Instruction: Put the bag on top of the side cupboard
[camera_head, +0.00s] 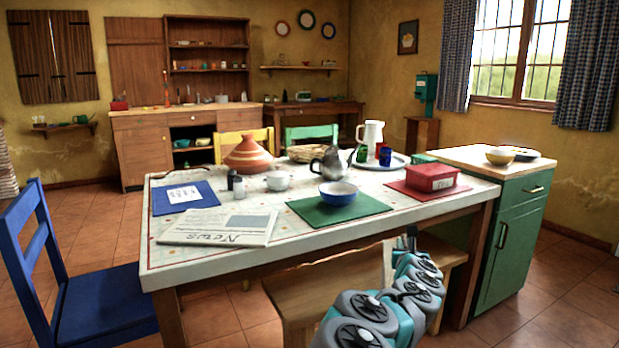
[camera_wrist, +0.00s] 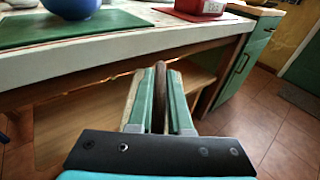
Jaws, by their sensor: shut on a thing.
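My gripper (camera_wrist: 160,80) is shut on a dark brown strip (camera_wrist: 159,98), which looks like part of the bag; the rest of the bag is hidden. In the head view my gripper (camera_head: 408,240) is small and partly hidden behind my arm, at the near edge of the table above the bench. The green side cupboard (camera_head: 508,250) with a pale wooden top stands at the right end of the table. It also shows in the wrist view (camera_wrist: 232,62), to the right of my gripper.
The table (camera_head: 300,252) holds a newspaper, a tagine, a kettle, a blue bowl (camera_head: 338,193) on a green mat and a red box (camera_head: 431,178). A wooden bench (camera_head: 290,285) stands under its near edge. A blue chair (camera_head: 95,300) is at left. The cupboard top's front part is clear.

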